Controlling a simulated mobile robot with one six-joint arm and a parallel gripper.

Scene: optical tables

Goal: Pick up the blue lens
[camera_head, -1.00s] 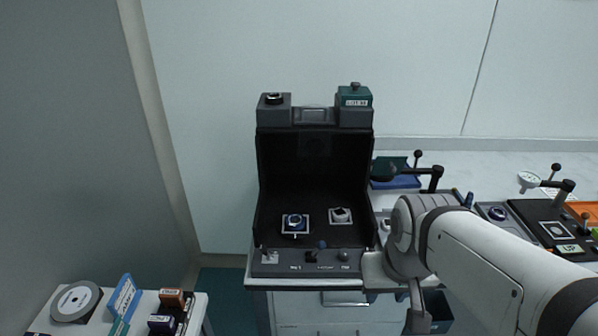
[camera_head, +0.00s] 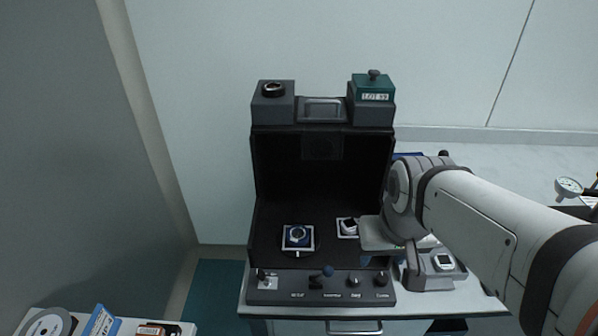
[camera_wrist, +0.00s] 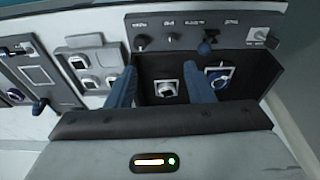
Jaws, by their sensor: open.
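The blue lens (camera_head: 298,236), a blue piece with a light ring, sits on a white square on the left of the dark box's floor. A second white square with a small grey-white piece (camera_head: 349,226) shows between the fingers in that view.
The open-fronted black box (camera_head: 323,152) has side walls, a back and a front panel (camera_head: 320,287) with knobs and small levers. A grey unit (camera_head: 440,270) stands to its right. A small side table (camera_head: 185,328) is at lower left.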

